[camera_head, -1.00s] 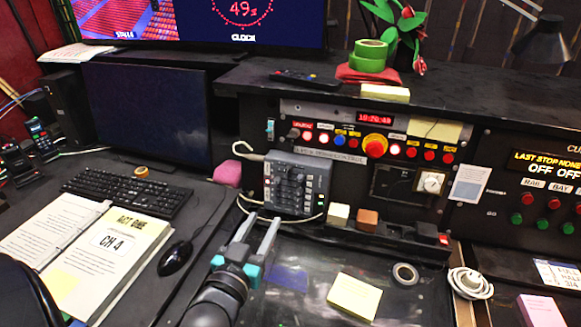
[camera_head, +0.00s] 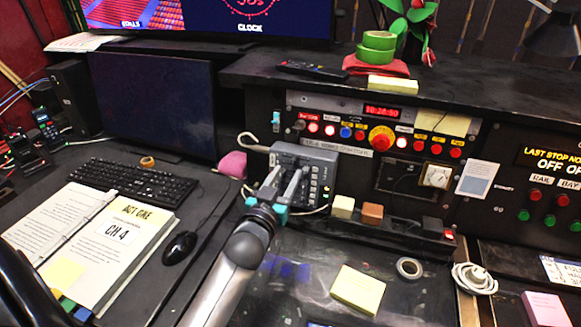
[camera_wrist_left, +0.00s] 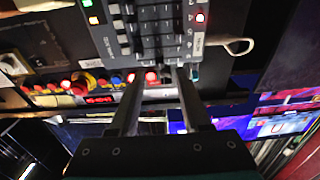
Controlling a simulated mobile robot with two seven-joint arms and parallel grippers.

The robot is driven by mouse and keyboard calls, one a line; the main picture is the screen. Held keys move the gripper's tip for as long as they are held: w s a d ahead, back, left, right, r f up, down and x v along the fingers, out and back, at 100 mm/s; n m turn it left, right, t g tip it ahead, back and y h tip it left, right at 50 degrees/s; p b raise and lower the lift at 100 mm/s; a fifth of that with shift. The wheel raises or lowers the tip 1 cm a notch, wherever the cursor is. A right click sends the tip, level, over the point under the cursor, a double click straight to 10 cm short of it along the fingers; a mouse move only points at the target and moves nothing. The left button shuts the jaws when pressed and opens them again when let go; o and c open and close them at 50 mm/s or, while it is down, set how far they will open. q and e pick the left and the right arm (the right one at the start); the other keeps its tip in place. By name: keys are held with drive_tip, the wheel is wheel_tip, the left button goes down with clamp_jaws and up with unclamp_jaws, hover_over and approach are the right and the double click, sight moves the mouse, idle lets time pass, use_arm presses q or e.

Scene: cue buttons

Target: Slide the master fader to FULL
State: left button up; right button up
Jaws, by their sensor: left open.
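The grey control box (camera_head: 318,162), with rows of dark keys or sliders, leans against the front of the black console. It also fills the top of the left wrist view (camera_wrist_left: 150,15), where a small white label sits on its edge. I cannot read which control is the master fader. A small teal-capped slider (camera_head: 277,118) is on the console panel's left end. My left gripper (camera_head: 284,176) is open, its two fingers in front of the control box's left part. In the left wrist view the gripper's fingertips (camera_wrist_left: 162,72) are near the box's edge; contact cannot be told.
A row of lit buttons and a big red knob (camera_head: 382,138) are above the box. A white cable (camera_head: 250,143) loops at its left. A pink object (camera_head: 233,164), keyboard (camera_head: 131,187) and mouse (camera_head: 179,248) lie left. Yellow notes (camera_head: 358,290) lie on the desk.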

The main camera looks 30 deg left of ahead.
sight(292, 163)
use_arm(q)
drive_tip(key=shift+x, duration=1.95)
drive_tip(key=shift+d, duration=0.1)
clamp_jaws()
